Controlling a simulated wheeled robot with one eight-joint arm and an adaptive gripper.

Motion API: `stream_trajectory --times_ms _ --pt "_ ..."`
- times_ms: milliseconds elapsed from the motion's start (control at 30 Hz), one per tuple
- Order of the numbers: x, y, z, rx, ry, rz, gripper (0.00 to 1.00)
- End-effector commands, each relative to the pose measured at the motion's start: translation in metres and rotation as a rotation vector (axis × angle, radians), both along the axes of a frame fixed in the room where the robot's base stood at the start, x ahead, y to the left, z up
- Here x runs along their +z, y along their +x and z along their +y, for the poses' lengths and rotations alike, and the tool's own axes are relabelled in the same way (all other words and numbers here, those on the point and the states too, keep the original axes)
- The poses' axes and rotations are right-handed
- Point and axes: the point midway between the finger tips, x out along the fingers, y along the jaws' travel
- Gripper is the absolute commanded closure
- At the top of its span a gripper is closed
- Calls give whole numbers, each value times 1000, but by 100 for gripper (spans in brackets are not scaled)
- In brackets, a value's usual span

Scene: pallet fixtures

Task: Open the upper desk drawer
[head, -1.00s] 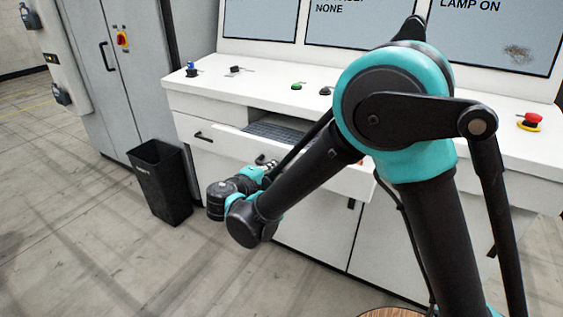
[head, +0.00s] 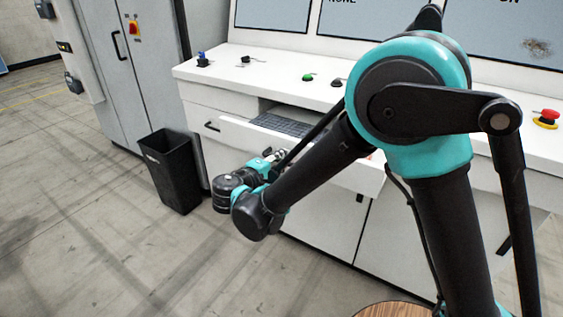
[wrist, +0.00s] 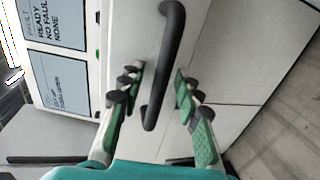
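The upper desk drawer (head: 310,152) is a white drawer in the desk's middle, standing out partway from the desk with a dark keyboard (head: 283,124) inside. Its front also shows in the wrist view (wrist: 135,30). The dark bar handle (wrist: 172,40) runs lengthwise there, its near end between my fingers. My gripper (wrist: 157,84) is open, one green-padded finger on each side of the handle, with visible gaps. In the head view my gripper (head: 274,157) is at the drawer front, small and partly hidden by my arm.
A white desk (head: 235,62) carries several buttons and screens. A smaller drawer with a black handle (head: 211,126) is left of the open one. A black bin (head: 170,170) stands on the floor at left, beside a grey cabinet (head: 120,75).

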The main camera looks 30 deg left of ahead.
Motion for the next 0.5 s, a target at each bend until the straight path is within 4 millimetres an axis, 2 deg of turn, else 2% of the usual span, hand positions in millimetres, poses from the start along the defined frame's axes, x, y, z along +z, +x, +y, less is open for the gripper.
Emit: stream_trajectory --times_ms 133,233,500 --pt "1 -5 1 2 0 0 66" --pt "4 -17 2 2 -1 0 66" --pt "15 -70 6 4 1 0 66"
